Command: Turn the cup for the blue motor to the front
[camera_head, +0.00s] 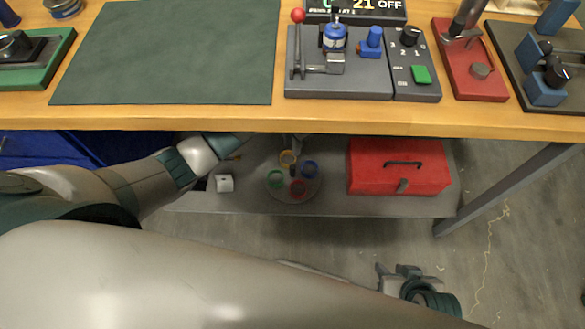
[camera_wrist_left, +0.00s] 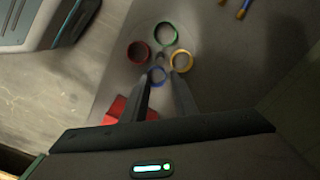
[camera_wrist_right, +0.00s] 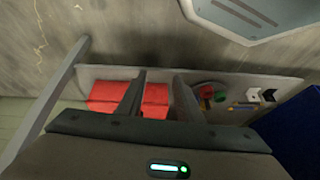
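A round turntable (camera_head: 315,190) on the lower shelf carries a red cup (camera_head: 299,188) nearest me, a blue cup (camera_head: 309,169) at right, a yellow cup (camera_head: 288,158) at the back and a green cup (camera_head: 275,179) at left. My left arm reaches under the bench; its gripper is mostly hidden by the bench edge in the head view. In the left wrist view, my left gripper (camera_wrist_left: 162,78) is open above the turntable, fingers beside the blue cup (camera_wrist_left: 157,76) and yellow cup (camera_wrist_left: 181,61). I cannot tell whether they touch. My right gripper (camera_wrist_right: 157,75) is open and empty, away from the turntable.
The bench top (camera_head: 200,117) overhangs the shelf. A motor fixture (camera_head: 340,83) and a green mat (camera_head: 170,50) are on the bench.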

